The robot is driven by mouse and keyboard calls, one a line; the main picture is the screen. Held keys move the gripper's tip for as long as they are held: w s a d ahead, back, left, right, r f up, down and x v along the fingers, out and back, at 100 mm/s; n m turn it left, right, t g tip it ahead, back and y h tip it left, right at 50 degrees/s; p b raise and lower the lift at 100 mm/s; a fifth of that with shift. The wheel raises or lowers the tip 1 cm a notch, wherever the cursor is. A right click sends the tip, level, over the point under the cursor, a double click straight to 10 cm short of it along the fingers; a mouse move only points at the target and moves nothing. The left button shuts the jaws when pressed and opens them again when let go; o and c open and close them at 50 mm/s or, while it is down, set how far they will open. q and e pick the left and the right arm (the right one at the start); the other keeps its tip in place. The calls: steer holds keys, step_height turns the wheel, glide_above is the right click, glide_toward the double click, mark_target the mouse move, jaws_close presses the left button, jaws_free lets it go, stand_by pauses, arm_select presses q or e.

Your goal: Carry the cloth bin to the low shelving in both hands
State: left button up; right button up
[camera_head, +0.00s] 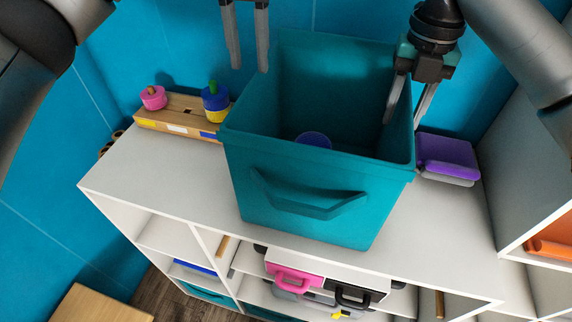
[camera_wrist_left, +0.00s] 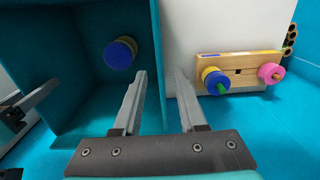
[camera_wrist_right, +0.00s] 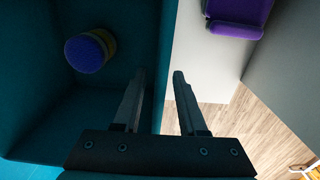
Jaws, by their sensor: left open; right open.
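The teal cloth bin (camera_head: 310,205) stands upright on the white low shelving (camera_head: 150,180), with a loop handle on its front. A round blue-topped object (camera_head: 313,139) lies inside; it also shows in the left wrist view (camera_wrist_left: 119,54) and right wrist view (camera_wrist_right: 86,53). My left gripper (camera_head: 249,70) is open at the bin's left rim, one finger on the inner side and one on the outer. My right gripper (camera_head: 405,119) is open at the right rim, its fingers likewise on either side of the wall. I cannot tell whether either touches the bin.
A wooden block with pink and blue-yellow knobs (camera_head: 180,117) is left of the bin. A purple case (camera_head: 446,155) is close on the right. A taller white unit (camera_head: 525,170) stands at far right. Pink and black cases (camera_head: 295,275) fill the shelf below. The blue wall is close behind.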

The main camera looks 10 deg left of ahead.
step_height(320, 180, up, 10)
steer(key=shift+r, duration=0.1)
stand_by(0.4)
arm_select(q)
steer(key=o, duration=0.8)
stand_by(0.4)
steer(key=shift+r+p, duration=1.55)
steer(key=shift+p, duration=1.15)
arm_select(e)
step_height(320, 180, up, 5)
steer(key=shift+r, duration=0.15)
